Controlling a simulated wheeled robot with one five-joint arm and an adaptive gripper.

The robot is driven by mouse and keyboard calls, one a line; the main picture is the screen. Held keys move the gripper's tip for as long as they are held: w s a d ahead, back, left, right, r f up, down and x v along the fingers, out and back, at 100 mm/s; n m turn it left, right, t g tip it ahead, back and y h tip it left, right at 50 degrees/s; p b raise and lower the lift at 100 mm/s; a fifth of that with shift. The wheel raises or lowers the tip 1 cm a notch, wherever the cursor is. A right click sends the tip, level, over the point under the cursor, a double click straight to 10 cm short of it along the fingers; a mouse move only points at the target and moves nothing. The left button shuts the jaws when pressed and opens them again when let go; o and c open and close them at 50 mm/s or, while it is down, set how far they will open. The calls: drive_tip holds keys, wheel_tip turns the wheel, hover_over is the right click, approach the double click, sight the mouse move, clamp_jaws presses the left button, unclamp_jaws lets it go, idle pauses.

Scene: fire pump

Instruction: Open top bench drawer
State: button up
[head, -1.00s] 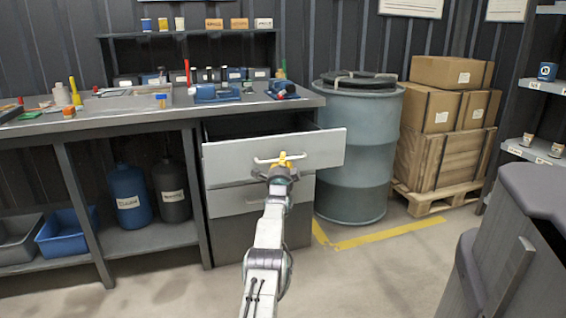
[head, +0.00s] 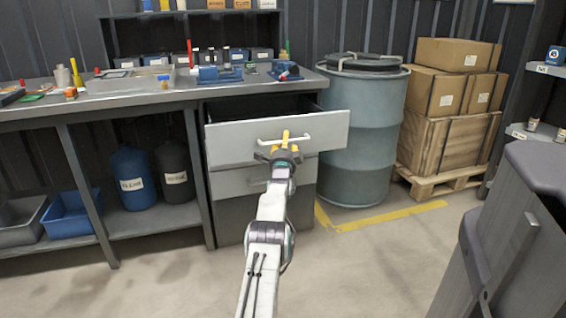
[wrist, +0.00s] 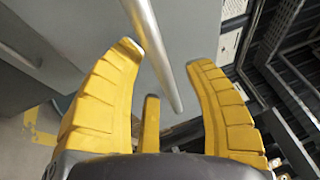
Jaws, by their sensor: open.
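The top bench drawer (head: 230,144) is pulled out from the workbench, and its dark inside shows behind the front panel. Its pale bar handle (head: 325,138) runs across the front; in the wrist view the handle bar (wrist: 150,48) reaches down between the fingers. My gripper (head: 285,147) is at the handle, in front of the drawer. Its yellow fingers (wrist: 160,85) are spread apart on either side of the bar, with a gap to it. The lower drawer (head: 238,181) beneath is shut.
The bench top (head: 150,107) holds tools and small parts. A blue-grey drum (head: 362,130) stands right of the drawer, with boxes on a pallet (head: 440,183) beyond. A dark grey cabinet (head: 510,235) is at the near right. The floor before the drawers is open.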

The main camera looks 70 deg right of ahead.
drive_tip(key=v, duration=1.1)
drive_tip(key=shift+a, duration=0.2)
idle(0.4)
idle(0.7)
